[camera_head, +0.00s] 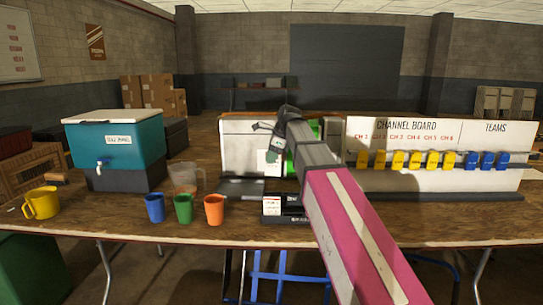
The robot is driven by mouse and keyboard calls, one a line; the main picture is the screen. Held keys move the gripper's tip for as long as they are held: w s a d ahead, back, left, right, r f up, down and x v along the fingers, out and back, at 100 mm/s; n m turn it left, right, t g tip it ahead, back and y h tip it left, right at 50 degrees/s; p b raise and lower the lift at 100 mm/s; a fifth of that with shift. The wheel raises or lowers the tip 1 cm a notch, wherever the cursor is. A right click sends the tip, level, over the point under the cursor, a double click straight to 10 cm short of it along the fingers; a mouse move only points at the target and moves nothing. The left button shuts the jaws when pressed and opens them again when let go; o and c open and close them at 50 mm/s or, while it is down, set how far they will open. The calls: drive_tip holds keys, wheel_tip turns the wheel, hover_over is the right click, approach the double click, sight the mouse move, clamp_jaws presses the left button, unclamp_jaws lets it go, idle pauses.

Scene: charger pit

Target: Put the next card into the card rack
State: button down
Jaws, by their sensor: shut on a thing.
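My gripper (273,142) is at the far end of my pink and grey arm, in front of a white upright panel. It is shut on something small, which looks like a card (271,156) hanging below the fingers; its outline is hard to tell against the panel. A small black holder (293,220), which looks like the card rack, stands near the table's front edge, below my gripper. A white card (272,204) with print shows at its left side. My arm hides the holder's right part.
A teal cooler (115,140), a clear jug (186,177), a yellow mug (41,203) and blue, green and orange cups (183,208) stand on the left. The white panel (238,150) stands behind my gripper. A channel board (425,135) with yellow and blue pieces stands on the right.

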drive_tip(key=shift+f, duration=4.6)
drive_tip(key=c, duration=1.2)
unclamp_jaws()
drive_tip(key=shift+o, duration=0.2)
drive_tip(key=v, duration=0.9)
drive_tip(key=shift+w+d+r, duration=0.1)
drive_tip(key=shift+d+r, duration=0.1)
drive_tip(key=shift+r, duration=0.15)
drive_tip(key=shift+d+r, duration=0.2)
drive_tip(key=shift+r, duration=0.25)
